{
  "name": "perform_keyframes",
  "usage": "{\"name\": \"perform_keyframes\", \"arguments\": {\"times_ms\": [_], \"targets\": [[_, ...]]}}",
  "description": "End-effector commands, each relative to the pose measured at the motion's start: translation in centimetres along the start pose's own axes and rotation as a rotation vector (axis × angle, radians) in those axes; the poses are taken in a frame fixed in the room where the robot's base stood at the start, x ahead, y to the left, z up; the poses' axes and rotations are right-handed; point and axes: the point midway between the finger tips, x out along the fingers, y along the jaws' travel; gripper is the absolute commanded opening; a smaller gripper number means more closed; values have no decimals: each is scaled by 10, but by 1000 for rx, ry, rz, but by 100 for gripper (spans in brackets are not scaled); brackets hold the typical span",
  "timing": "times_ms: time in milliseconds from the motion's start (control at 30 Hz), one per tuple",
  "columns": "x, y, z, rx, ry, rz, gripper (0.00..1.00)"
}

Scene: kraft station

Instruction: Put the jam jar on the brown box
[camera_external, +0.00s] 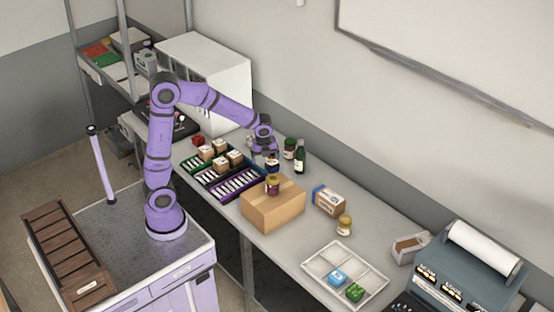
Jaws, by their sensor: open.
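A small jar with a dark reddish-purple body and a yellowish lid, which looks like the jam jar (273,187), stands upright on top of the brown box (262,214), near its back edge. The brown box is a closed carton on the table. My gripper (266,153) points down behind and above this jar in the picture, apart from it. It is open, and its fingers are small and partly hard to make out. A dark little jar (272,166) shows just below the fingers, behind the box; I cannot tell whether it is between them.
A green bottle (299,160) and a dark green jar (289,148) stand behind. Crates with small boxes (220,160) and a purple rack (237,184) lie left. A blue-brown carton (328,200), yellowish jar (344,226) and white tray (318,276) are right.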

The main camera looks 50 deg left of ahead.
Motion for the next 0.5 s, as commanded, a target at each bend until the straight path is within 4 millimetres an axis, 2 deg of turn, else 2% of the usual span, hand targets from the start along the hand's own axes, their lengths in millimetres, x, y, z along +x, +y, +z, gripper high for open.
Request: {"name": "perform_keyframes", "arguments": {"times_ms": [33,200,500], "targets": [[-14,14,10,-102,-6,-19,92],[-50,64,35,-494,-3,-76,92],[-94,156,57,-1179,58,-179,92]]}}
